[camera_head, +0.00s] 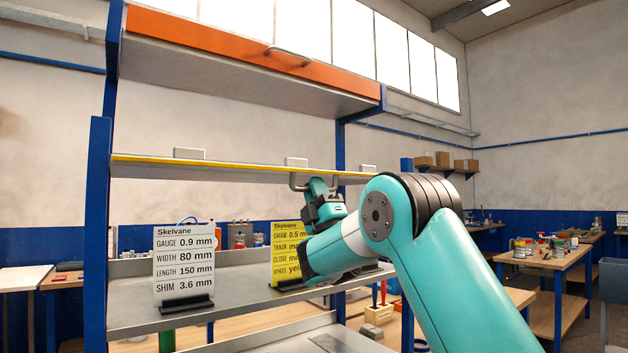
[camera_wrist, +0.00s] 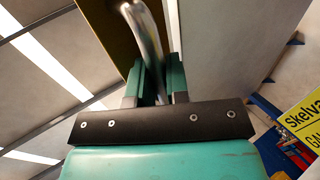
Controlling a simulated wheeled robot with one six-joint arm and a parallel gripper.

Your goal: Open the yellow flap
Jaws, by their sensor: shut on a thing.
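The yellow flap (camera_head: 215,166) shows in the head view as a thin, nearly edge-on yellow strip across the middle of the blue-posted rack. A grey metal handle (camera_head: 293,181) hangs at its right part. My gripper (camera_head: 312,188) is at this handle, below the strip. In the wrist view my gripper (camera_wrist: 154,85) has its two green fingers closed on the bright bent handle (camera_wrist: 146,38). A dark yellow-brown panel (camera_wrist: 104,25) lies beside the handle there, with a grey surface to the right.
An orange flap (camera_head: 220,40) with its own handle (camera_head: 287,55) is above. A white sign (camera_head: 184,262) and a yellow sign (camera_head: 284,240) stand on the grey shelf (camera_head: 130,297) below. My arm covers part of the rack's right side. Workbenches stand at the right.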

